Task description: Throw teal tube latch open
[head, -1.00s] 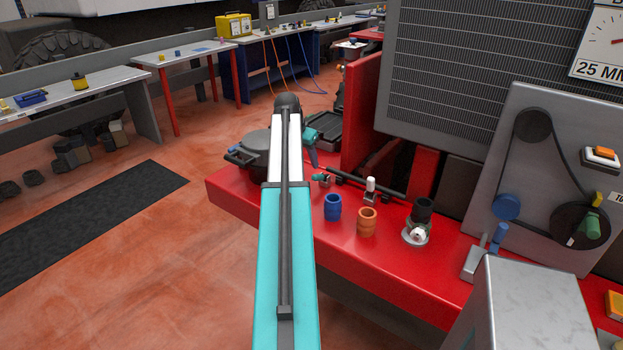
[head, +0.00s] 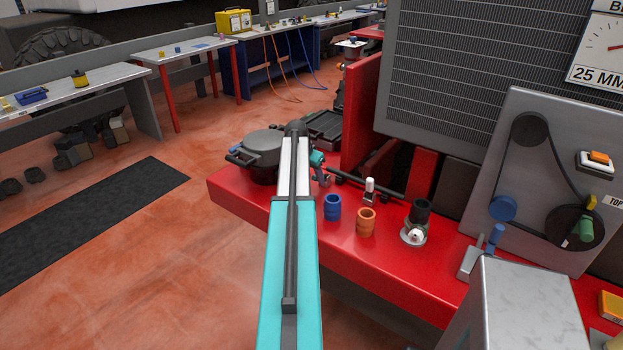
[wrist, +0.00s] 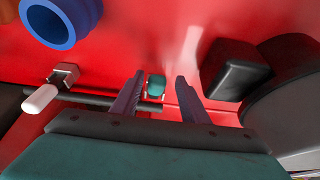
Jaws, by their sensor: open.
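The teal latch (wrist: 156,86) shows in the wrist view as a small teal piece by the end of a dark tube (wrist: 95,100), above the red bench top. My gripper (wrist: 159,77) is open, one finger on each side of the latch, with nothing held. Contact with the latch cannot be made out. In the head view, my gripper is at the left end of the dark tube (head: 365,186), largely behind my arm, and the latch is mostly hidden there.
A white-handled lever (head: 370,186) stands by the tube. A blue cup (head: 332,207), an orange cup (head: 366,222) and a black cylinder on a round base (head: 418,222) stand on the red bench (head: 370,268). A dark round housing (head: 262,146) lies left of my gripper.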

